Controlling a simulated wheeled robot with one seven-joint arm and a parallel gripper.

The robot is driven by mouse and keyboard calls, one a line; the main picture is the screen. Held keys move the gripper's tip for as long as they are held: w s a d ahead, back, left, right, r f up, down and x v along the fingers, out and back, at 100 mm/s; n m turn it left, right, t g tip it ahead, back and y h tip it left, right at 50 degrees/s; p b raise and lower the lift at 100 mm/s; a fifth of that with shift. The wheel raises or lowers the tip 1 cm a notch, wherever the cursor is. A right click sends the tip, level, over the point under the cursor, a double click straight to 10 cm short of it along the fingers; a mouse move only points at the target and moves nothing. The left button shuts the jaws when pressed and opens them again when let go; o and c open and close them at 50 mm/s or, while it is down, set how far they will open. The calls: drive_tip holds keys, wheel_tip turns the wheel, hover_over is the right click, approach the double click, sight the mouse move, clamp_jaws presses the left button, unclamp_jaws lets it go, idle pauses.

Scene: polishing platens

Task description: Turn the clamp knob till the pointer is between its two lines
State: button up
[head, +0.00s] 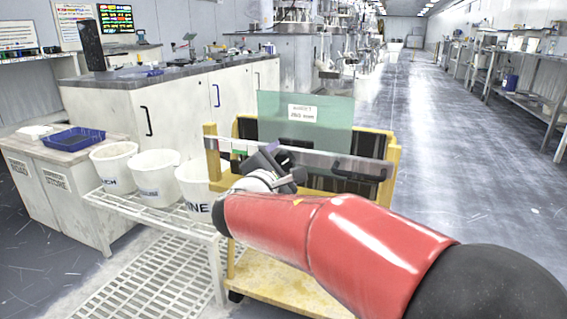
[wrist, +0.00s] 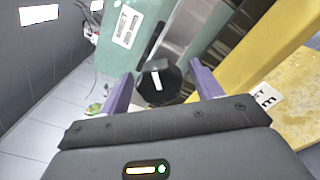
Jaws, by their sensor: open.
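The clamp knob (wrist: 150,92) is black and faceted, with a white pointer bar on its face, in the middle of the wrist view. In that view the bar stands nearly upright, leaning slightly. I cannot make out the two lines around it. My gripper (wrist: 161,72) is open, its two purple fingers on either side of the knob. I cannot tell whether they touch it or how far along it they reach.
The cart (head: 390,170) carries an upright green panel (head: 335,115) with a white label and a black handle (head: 358,171) at right. A white wire rack (head: 150,206) with several buckets (head: 155,178) stands close on the left. The aisle (head: 440,150) at right is clear.

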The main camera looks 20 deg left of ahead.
drive_tip(key=shift+s, duration=0.15)
drive_tip(key=s, duration=0.7)
drive_tip(key=shift+s+a, duration=0.3)
